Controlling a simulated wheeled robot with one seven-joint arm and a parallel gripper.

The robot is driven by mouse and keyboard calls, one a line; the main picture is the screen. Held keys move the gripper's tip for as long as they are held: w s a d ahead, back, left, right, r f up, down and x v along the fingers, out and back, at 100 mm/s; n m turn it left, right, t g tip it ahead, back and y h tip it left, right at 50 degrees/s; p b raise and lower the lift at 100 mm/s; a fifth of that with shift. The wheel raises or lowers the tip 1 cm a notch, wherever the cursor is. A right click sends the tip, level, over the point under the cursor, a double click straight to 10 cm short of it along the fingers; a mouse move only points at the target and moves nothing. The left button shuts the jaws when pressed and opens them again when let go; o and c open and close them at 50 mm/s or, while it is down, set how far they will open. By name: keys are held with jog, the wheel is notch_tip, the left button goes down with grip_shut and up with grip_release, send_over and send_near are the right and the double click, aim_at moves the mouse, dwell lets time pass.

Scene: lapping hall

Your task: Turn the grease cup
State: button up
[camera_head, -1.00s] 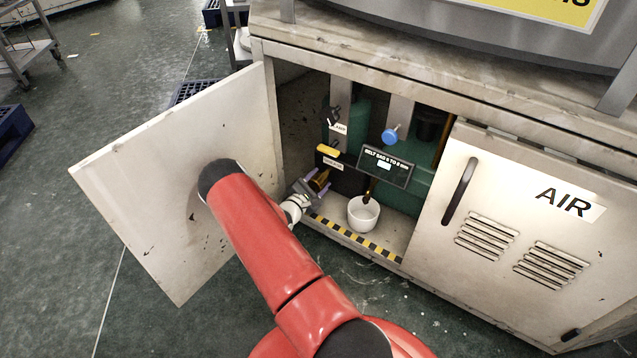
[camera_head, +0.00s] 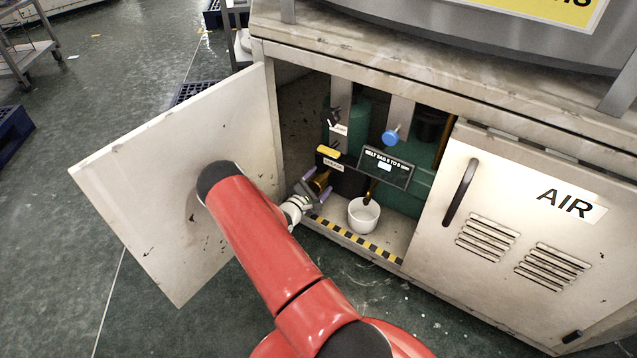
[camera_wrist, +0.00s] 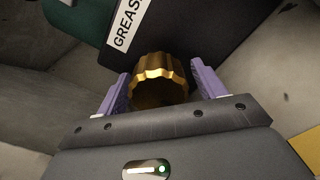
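The grease cup (camera_wrist: 160,75) is a brass, ridged knob below a black block with a white GREASE label (camera_wrist: 127,25). In the head view the grease cup (camera_head: 320,181) shows small, low in the open left bay of the cabinet. My gripper (camera_wrist: 160,85) has two purple fingers, one on each side of the cup. They appear to press against its ridged sides, though the contact is hard to make out. The label looks steeply tilted in the wrist view. My red arm hides part of the bay's lower left in the head view.
A white pot (camera_head: 363,216) stands on the bay floor right of the cup, behind a yellow-black striped edge (camera_head: 350,237). A blue knob (camera_head: 391,136) and a small dark sign (camera_head: 386,167) are above. The open door (camera_head: 180,190) stands left, the shut AIR door (camera_head: 520,235) right.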

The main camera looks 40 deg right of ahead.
aim_at(314, 188)
jog(key=p+v, duration=0.1)
jog(key=v, duration=0.6)
jog(key=shift+a+r, duration=0.1)
jog(key=shift+a, duration=0.1)
jog(key=shift+s+a, duration=0.15)
dwell(0.5)
